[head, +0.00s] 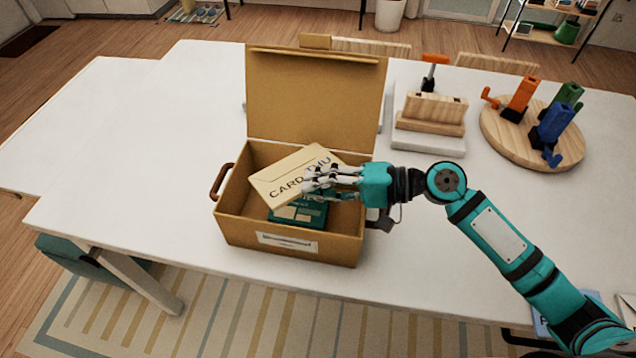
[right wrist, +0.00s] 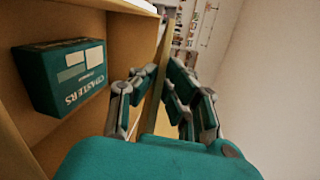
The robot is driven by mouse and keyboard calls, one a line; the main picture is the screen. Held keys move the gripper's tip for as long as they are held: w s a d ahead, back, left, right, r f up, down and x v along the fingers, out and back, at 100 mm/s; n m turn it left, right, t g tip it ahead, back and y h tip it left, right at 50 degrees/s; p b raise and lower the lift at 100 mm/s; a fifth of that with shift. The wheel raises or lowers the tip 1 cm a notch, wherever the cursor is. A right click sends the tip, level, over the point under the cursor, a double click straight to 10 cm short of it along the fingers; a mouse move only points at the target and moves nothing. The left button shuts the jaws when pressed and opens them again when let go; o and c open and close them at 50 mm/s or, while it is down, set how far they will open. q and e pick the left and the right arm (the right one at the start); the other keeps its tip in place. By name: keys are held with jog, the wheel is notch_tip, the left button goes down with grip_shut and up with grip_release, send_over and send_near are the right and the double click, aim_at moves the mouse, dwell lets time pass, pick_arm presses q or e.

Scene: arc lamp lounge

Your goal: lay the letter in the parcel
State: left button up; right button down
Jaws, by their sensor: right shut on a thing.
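The parcel (head: 287,235) is an open tan box on the white table, its lid (head: 313,97) standing up at the back. The letter (head: 287,180), a cream card with dark printing partly reading "CARD", is tilted over the box opening. My right gripper (head: 318,180) is shut on the letter's right part and hides some of it. In the right wrist view the letter (right wrist: 160,75) shows edge-on between the fingers (right wrist: 155,95). A teal box (head: 300,212) lies inside the parcel below the letter; it also shows in the right wrist view (right wrist: 70,75). My left gripper is not in view.
A round wooden board (head: 497,135) with orange, blue and green holders stands at the right. A wooden block stand (head: 432,112) on a white base is behind my right arm. The table (head: 110,130) is clear at the left.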

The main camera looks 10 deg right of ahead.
jog(key=shift+f, duration=0.25)
jog(key=c, duration=1.4)
grip_release()
jog(key=shift+r, duration=0.1)
jog(key=shift+r+b+v, duration=0.2)
jog(key=shift+b+v, duration=0.4)
jog(key=shift+v, duration=1.45)
jog(key=shift+r+b+v, duration=0.2)
jog(key=shift+b+v, duration=0.35)
jog(key=shift+v, duration=1.5)
jog(key=shift+r+b+v, duration=0.15)
jog(key=shift+b+v, duration=0.45)
jog(key=shift+v, duration=1.45)
